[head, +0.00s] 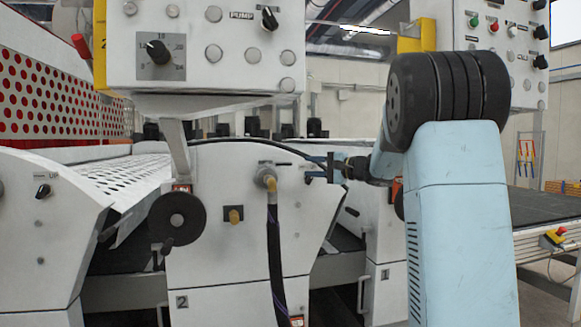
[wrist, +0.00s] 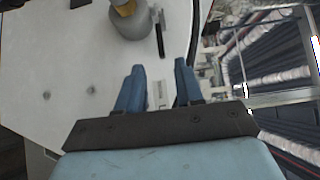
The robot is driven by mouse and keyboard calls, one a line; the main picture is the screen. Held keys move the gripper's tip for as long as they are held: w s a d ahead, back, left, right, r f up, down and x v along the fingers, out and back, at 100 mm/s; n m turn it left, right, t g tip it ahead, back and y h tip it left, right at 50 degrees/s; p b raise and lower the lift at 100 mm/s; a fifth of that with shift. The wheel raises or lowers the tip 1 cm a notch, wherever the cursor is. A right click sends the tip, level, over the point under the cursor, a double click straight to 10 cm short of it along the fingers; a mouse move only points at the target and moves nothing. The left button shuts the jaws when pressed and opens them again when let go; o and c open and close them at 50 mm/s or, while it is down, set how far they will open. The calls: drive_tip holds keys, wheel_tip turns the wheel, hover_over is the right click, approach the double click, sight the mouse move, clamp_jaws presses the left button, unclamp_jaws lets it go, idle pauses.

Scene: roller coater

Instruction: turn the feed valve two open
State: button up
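The white panel (head: 215,280) marked "2" carries a brass and grey fitting (head: 266,178) with a dark hose hanging from it. This appears to be the feed valve. The wrist view shows a round grey fitting (wrist: 130,20) with a brass part at the top edge, and a thin black lever (wrist: 160,40) beside it. The lever's exact turn is hard to tell. My gripper (head: 314,168) is to the right of the fitting in the head view. In the wrist view my gripper (wrist: 158,66) has its blue fingers apart, with nothing between them, short of the lever.
A black handwheel (head: 177,219) and a small brass knob (head: 234,215) are left of the hose (head: 276,260). A control box (head: 200,50) overhangs the panel. A dark cable (head: 250,141) runs above the fitting. A perforated tray (head: 130,180) is at left.

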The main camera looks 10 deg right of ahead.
sight(284, 164)
drive_tip(key=x, duration=0.9)
drive_tip(key=shift+f, duration=0.1)
drive_tip(key=shift+c, duration=0.3)
clamp_jaws()
drive_tip(key=shift+s, duration=0.1)
